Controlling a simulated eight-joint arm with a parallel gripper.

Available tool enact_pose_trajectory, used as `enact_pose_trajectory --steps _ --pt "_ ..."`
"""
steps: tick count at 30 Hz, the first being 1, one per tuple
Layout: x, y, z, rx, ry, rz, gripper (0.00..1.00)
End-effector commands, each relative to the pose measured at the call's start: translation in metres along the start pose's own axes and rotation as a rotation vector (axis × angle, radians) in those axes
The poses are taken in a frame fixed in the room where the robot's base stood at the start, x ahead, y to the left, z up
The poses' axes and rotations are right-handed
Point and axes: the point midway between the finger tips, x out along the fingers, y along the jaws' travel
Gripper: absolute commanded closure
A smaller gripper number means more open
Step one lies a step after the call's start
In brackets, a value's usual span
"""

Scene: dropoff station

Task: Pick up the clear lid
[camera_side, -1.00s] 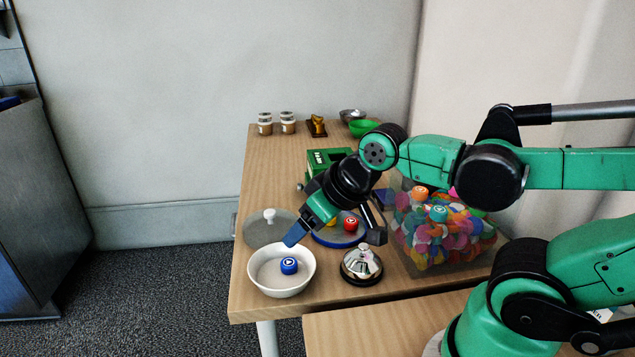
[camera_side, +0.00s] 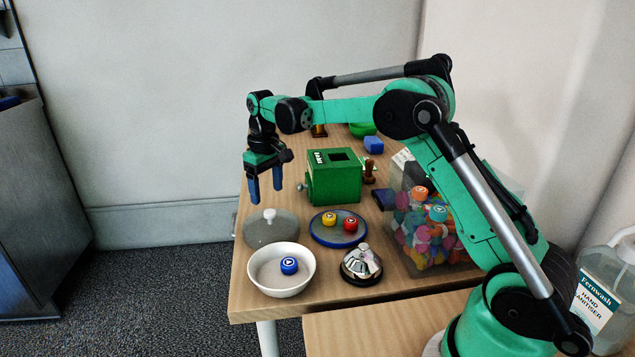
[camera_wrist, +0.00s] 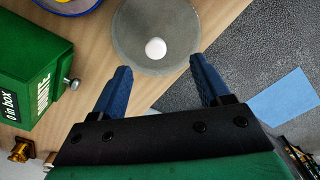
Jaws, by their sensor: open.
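The clear lid (camera_side: 284,234) is a round, see-through disc with a white knob (camera_side: 269,214). It lies near the table's left edge, behind the white bowl. In the wrist view the lid (camera_wrist: 135,52) and its knob (camera_wrist: 156,48) show ahead of the fingers, at the top middle. My gripper (camera_side: 265,199) points down above and slightly behind the lid, apart from it. Its two blue fingers, also seen in the wrist view (camera_wrist: 160,78), are spread with nothing between them.
A white bowl (camera_side: 259,287) with a blue token (camera_side: 289,265) stands in front. A blue-rimmed tray (camera_side: 326,243) holds yellow and red tokens. A silver bell (camera_side: 361,265), a green box (camera_side: 335,177) and a clear bin of colourful pieces (camera_side: 405,247) stand to the right.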

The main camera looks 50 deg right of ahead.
Motion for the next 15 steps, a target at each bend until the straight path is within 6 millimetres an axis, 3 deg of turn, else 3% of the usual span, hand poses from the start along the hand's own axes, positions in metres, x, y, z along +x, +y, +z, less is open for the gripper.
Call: enact_pose_trajectory --steps 15 --pt "0.059 0.006 -0.003 -0.001 -0.031 -0.007 0.3"
